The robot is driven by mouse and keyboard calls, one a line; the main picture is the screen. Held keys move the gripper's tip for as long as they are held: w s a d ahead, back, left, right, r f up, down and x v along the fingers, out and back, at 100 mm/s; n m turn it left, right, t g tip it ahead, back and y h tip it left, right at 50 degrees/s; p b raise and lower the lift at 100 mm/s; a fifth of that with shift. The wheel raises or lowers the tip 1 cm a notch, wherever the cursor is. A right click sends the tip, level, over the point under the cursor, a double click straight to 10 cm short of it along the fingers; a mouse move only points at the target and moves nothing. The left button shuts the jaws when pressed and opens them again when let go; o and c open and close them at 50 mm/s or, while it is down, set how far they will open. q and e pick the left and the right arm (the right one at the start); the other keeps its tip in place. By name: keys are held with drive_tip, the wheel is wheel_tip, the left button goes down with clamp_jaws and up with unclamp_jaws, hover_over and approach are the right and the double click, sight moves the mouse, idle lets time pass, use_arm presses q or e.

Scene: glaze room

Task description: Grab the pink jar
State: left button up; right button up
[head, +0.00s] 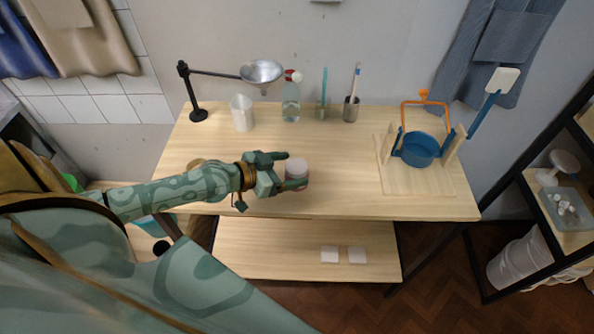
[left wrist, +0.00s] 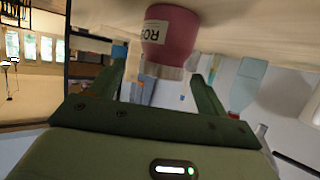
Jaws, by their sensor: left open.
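The pink jar (head: 297,171) stands on the wooden table near its front edge, its pale lid showing from above. In the left wrist view the pink jar (left wrist: 170,35) appears upside down, with a white label and a pale lid. My left gripper (head: 291,169) is open, with its fingers on either side of the jar's near part. In the left wrist view the fingers of my left gripper (left wrist: 158,74) are spread, and the jar's lid end shows between them. I cannot tell whether either finger touches it. My right gripper is not in view.
At the back stand a white pitcher (head: 241,113), a metal bowl (head: 262,72) on a black stand, a clear bottle (head: 291,104) and a dark cup (head: 351,110) with brushes. The table between is clear.

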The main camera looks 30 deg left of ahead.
sight(295, 167)
use_arm(q)
drive_tip(key=x, duration=0.5)
drive_tip(key=shift+w+b, duration=0.1)
drive_tip(key=shift+b, duration=0.3)
drive_tip(key=c, duration=1.2)
drive_tip(key=shift+r, duration=0.15)
